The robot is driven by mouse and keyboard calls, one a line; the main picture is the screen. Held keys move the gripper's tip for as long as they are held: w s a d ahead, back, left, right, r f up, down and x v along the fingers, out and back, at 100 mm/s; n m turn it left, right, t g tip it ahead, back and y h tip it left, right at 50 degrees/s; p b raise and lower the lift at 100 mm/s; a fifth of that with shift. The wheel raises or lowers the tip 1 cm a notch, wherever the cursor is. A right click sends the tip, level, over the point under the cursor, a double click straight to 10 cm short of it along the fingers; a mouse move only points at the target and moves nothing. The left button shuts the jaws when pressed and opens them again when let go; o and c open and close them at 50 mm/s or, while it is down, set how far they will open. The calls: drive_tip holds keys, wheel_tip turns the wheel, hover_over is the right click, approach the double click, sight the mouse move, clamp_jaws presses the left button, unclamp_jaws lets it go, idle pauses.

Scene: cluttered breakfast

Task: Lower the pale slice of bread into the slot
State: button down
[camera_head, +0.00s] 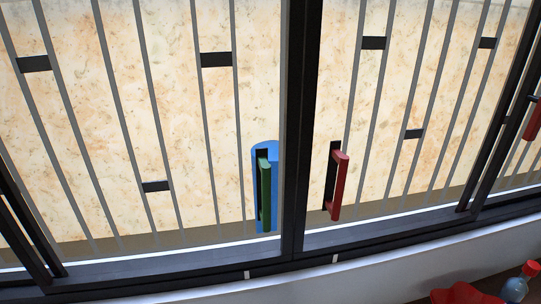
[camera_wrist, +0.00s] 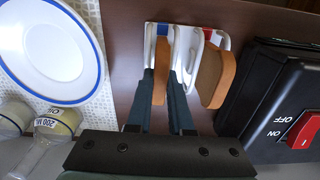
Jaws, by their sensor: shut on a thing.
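In the wrist view my gripper (camera_wrist: 164,78) is shut on a slice of bread (camera_wrist: 161,64), seen nearly edge-on as a tan-orange strip between the two dark fingers. The slice is at the left end of a small white rack (camera_wrist: 196,50) with blue and red marks on its far end. How deep the slice sits in its slot is hidden by the fingers. A second brown slice (camera_wrist: 216,77) stands on the right side of the rack, apart from my gripper. The head view shows neither gripper nor bread.
A white plate with a blue rim (camera_wrist: 98,62) lies on a patterned mat at left, with clear jars (camera_wrist: 62,122) below it. A black appliance with a red switch (camera_wrist: 302,130) stands close at right. Brown tabletop (camera_wrist: 122,40) is bare between plate and rack.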

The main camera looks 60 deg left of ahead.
wheel_tip(320, 180, up, 11)
drive_tip(key=p, duration=1.1)
drive_tip(key=shift+w, duration=0.1)
idle(0.3)
